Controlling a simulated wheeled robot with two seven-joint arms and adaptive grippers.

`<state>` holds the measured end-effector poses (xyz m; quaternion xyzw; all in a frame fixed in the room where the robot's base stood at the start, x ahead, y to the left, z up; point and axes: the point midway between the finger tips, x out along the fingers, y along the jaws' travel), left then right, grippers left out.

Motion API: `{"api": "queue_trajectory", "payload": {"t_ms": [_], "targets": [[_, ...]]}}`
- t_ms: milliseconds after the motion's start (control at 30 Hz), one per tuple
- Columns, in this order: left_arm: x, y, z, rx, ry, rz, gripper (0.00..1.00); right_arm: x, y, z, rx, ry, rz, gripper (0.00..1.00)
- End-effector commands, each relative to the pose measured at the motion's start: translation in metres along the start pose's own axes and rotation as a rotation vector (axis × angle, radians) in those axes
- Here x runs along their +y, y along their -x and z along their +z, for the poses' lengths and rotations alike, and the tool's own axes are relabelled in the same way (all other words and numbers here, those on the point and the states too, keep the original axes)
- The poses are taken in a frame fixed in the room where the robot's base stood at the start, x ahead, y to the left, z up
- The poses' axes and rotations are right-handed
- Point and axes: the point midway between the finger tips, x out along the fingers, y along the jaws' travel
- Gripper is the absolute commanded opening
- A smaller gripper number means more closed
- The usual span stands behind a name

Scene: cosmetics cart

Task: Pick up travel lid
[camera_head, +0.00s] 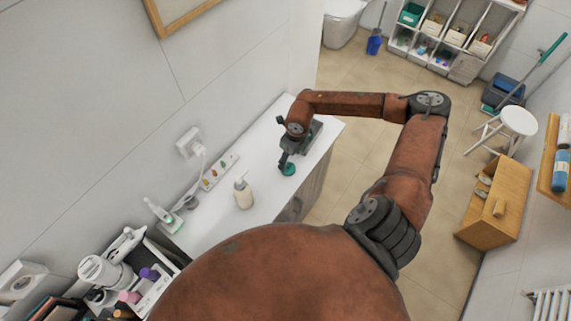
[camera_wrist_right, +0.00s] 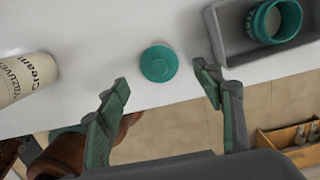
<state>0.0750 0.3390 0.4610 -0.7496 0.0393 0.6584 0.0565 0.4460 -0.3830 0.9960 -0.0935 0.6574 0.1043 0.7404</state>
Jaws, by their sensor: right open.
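The travel lid, a round teal disc (camera_wrist_right: 159,63), lies flat on the white counter (camera_wrist_right: 110,25). In the head view the teal lid (camera_head: 288,169) shows beside my right gripper (camera_head: 284,160). In the right wrist view my right gripper (camera_wrist_right: 161,80) is open and empty. Its two fingers are spread to either side of the lid's near edge, and neither appears to touch it. My left gripper is not in view.
A grey tray (camera_wrist_right: 228,45) holding a teal jar (camera_wrist_right: 275,20) is right of the lid in the wrist view. A cream bottle (camera_wrist_right: 25,78) is on the left. In the head view the pump bottle (camera_head: 243,194) stands nearby, with a small strip tray (camera_head: 219,171) behind.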

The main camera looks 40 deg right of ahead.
Motion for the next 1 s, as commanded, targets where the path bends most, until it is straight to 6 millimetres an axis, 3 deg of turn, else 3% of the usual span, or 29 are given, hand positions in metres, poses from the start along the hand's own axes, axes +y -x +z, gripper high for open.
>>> {"api": "queue_trajectory", "payload": {"t_ms": [200, 300, 500, 733, 1000], "targets": [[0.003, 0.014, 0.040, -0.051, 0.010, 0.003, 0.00, 0.003, -0.023, 0.000, 0.001, 0.000, 0.004, 0.61], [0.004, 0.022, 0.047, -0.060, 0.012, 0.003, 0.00, 0.003, -0.038, 0.000, 0.001, -0.001, 0.003, 0.61], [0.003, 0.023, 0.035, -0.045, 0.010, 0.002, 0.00, 0.002, -0.059, 0.000, -0.001, 0.001, 0.003, 0.61], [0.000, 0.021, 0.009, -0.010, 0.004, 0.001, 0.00, 0.002, -0.060, 0.000, -0.001, 0.001, 0.003, 0.61], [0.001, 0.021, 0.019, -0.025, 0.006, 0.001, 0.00, 0.002, -0.060, 0.000, -0.001, 0.000, 0.003, 0.42]]}}
